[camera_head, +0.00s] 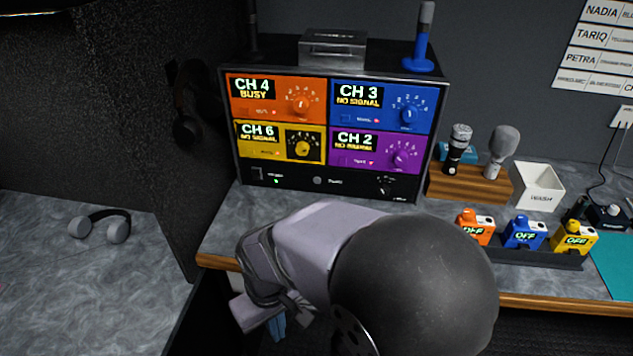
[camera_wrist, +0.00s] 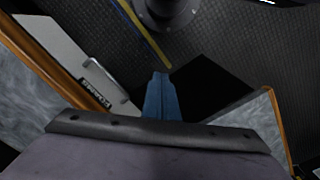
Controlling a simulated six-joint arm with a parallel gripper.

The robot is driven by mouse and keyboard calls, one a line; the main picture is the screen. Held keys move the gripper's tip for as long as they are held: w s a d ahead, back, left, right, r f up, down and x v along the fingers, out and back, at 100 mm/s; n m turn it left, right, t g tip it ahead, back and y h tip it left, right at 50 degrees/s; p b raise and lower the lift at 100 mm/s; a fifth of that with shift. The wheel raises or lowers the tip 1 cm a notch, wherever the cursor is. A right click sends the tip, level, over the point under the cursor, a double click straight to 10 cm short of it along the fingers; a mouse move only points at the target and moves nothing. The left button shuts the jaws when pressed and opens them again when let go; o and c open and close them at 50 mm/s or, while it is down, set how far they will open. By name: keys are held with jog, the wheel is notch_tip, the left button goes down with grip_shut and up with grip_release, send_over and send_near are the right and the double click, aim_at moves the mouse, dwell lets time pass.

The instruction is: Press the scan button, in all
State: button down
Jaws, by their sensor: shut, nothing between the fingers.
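A receiver rack (camera_head: 442,130) stands at the back of the desk. It has an orange module (camera_head: 278,110) reading CH 4 BUSY, a blue one (camera_head: 345,118) reading CH 3 NO SIGNAL, a yellow one (camera_head: 270,153) at CH 6 and a purple one (camera_head: 372,168) at CH 2. A round grey button (camera_head: 318,181) with a small label, too blurred to read for sure, sits mid-panel on the black bottom strip; it looks like the scan button. My gripper (camera_head: 277,327), with blue fingers, is low in front of the desk edge, apart from the rack. Its fingers (camera_wrist: 161,78) are together and empty.
Headphones (camera_head: 100,227) lie on the left surface. A dark partition (camera_head: 160,130) rises left of the rack. Desk before the rack is clear.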

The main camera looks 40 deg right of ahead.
dwell(0.4)
